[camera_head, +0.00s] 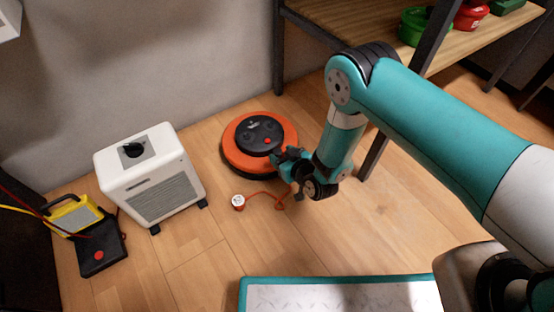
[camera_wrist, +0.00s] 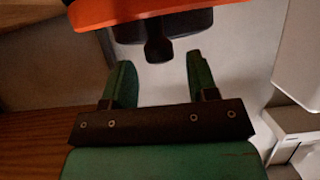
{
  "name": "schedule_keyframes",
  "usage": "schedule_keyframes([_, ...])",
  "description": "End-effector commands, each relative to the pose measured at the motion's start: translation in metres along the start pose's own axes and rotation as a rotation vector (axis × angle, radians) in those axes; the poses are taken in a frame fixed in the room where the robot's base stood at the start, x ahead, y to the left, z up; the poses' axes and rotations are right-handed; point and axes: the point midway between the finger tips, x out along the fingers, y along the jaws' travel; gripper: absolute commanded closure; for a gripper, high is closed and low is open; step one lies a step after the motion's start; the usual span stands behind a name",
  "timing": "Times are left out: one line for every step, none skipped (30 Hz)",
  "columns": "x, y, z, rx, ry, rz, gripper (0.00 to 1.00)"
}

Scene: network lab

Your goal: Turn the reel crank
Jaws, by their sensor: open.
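The reel (camera_head: 235,153) is an orange disc with a black centre, lying on the wood floor by the wall. In the wrist view its orange edge (camera_wrist: 130,14) runs along the top. A dark knob, likely the crank handle (camera_wrist: 158,48), juts from it toward my gripper. My gripper (camera_head: 284,160) is at the reel's right side in the head view. In the wrist view my gripper (camera_wrist: 160,68) is open and empty, with the knob in line with the gap between its green fingers. Contact cannot be told. The knob is not clear in the head view.
An orange cord runs from near my gripper to a white-and-red plug (camera_head: 238,202) on the floor. A white heater (camera_head: 165,185) stands left of the reel. A yellow device (camera_head: 75,214) and black box (camera_head: 101,252) lie farther left. A wooden bench (camera_head: 470,42) stands right.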

Motion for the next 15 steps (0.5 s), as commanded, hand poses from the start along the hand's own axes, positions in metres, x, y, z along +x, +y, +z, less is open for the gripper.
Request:
schedule_keyframes([0.006, -0.001, 0.005, -0.001, 0.003, -0.001, 0.46])
schedule_keyframes([0.007, -0.001, 0.005, -0.002, 0.004, 0.0, 0.46])
schedule_keyframes([0.012, -0.001, 0.005, -0.003, 0.005, -0.001, 0.46])
schedule_keyframes([0.016, -0.001, 0.004, -0.002, 0.005, -0.002, 0.46])
schedule_keyframes([0.019, -0.001, 0.004, -0.002, 0.004, -0.002, 0.46])
schedule_keyframes([0.023, -0.001, 0.003, -0.002, 0.004, -0.001, 0.46])
schedule_keyframes([0.025, -0.001, 0.003, -0.002, 0.003, -0.001, 0.46])
schedule_keyframes([0.027, -0.001, 0.003, -0.001, 0.002, -0.001, 0.46])
schedule_keyframes([0.029, -0.001, 0.002, -0.001, 0.002, 0.0, 0.46])
schedule_keyframes([0.03, 0.0, 0.001, -0.001, 0.002, 0.0, 0.46])
schedule_keyframes([0.031, 0.0, 0.001, -0.001, 0.002, 0.0, 0.46])
schedule_keyframes([0.032, 0.0, 0.0, 0.0, 0.002, 0.001, 0.46])
schedule_keyframes([0.032, 0.0, 0.0, 0.0, 0.001, 0.001, 0.46])
schedule_keyframes([0.032, 0.0, 0.0, 0.0, 0.001, 0.001, 0.46])
schedule_keyframes([0.033, 0.0, -0.001, 0.0, 0.001, 0.001, 0.46])
